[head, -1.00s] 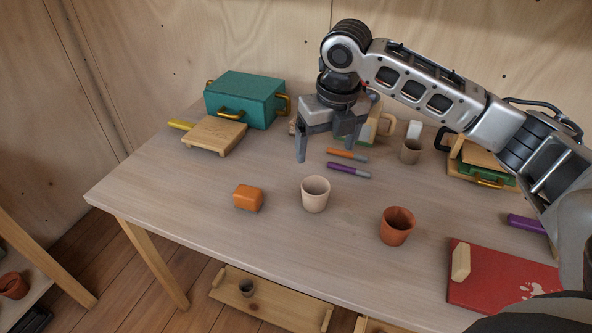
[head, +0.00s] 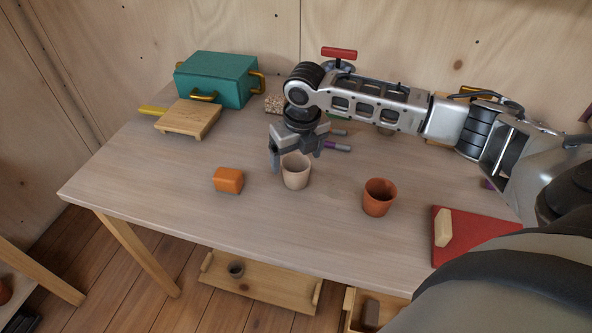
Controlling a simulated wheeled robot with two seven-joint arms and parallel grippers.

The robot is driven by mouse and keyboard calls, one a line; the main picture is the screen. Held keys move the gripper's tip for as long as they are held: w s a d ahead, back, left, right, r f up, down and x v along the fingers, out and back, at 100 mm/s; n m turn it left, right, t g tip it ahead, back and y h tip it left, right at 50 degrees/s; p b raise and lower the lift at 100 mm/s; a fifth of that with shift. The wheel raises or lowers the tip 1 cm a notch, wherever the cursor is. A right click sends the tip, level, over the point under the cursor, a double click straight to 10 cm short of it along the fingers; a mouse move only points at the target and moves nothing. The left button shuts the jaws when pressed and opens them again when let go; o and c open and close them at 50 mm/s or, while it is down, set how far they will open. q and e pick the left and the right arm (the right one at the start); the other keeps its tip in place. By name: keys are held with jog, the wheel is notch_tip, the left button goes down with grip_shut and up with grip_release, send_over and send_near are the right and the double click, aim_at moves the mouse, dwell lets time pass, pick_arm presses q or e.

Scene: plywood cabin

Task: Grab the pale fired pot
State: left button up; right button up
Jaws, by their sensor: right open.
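The pale fired pot (head: 296,175) stands upright on the wooden table (head: 175,215), near the middle. My right gripper (head: 296,163) is open and points down at the pot. Its fingers show at the left and right of the pot's rim, and the upper back of the pot is partly hidden by the gripper. I cannot tell whether the fingers touch the pot. My left gripper is out of view.
An orange block (head: 229,180) lies close to the left of the pot. A terracotta pot (head: 379,197) stands to the right, beside a red book-like slab (head: 470,238). A teal box (head: 217,79) and a small wooden board (head: 188,118) are at the back left.

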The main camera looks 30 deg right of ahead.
jog(key=shift+w+f, duration=0.2)
jog(key=shift+f, duration=1.2)
jog(key=c, duration=1.1)
jog(key=shift+r, duration=0.15)
jog(key=shift+c, duration=0.2)
